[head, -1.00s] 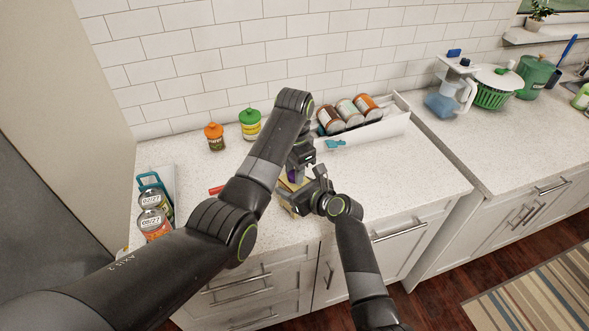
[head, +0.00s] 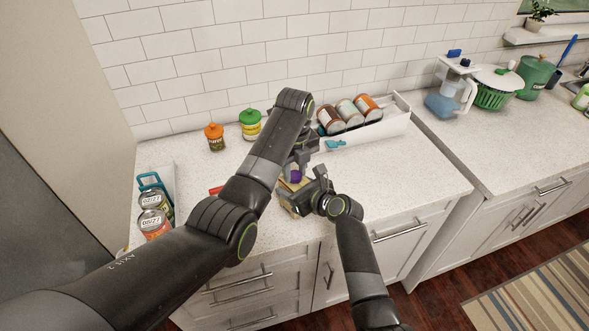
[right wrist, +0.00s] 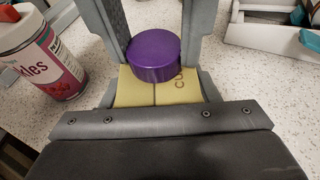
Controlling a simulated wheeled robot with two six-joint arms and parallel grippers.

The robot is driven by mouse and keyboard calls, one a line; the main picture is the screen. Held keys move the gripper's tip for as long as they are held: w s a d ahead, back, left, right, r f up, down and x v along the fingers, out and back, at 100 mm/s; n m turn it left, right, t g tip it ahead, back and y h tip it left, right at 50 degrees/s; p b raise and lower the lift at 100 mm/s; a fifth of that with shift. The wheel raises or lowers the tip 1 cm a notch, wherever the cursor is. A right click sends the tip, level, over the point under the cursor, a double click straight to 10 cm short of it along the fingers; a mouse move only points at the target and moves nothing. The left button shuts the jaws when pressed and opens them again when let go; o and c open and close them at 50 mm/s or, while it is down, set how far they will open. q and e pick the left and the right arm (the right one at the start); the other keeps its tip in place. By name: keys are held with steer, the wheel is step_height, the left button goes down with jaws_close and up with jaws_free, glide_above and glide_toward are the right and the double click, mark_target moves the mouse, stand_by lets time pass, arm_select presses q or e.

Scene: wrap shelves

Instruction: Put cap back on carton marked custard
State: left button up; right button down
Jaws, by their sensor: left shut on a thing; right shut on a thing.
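The yellow carton (right wrist: 132,90) is in the right wrist view, with the letters "CU" showing and the rest of its mark hidden. My right gripper (head: 305,196) is shut on it near the counter's front. The purple cap (right wrist: 153,58) is over the carton's top; it also shows in the head view (head: 295,176). My left gripper (right wrist: 154,40) comes from above, its grey fingers on both sides of the cap, shut on it. I cannot tell whether the cap is seated or just above the opening. In the head view my left arm partly hides this spot.
A jar marked "kles" (right wrist: 50,55) stands close left of the carton. Orange-lidded (head: 214,137) and green-lidded (head: 250,124) jars stand farther back. A white bin (head: 375,132) holds several cans. A teal-handled carrier (head: 152,182) with cans is at left.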

arm_select(q)
steer(key=m, duration=0.5)
steer(key=shift+w, duration=0.1)
steer(key=m, duration=0.3)
steer(key=o, duration=1)
steer(key=shift+d, duration=0.1)
step_height(320, 180, up, 8)
steer(key=shift+f, duration=0.25)
arm_select(e)
steer(key=shift+c, duration=2.2)
jaws_free()
steer(key=shift+s+d, duration=0.1)
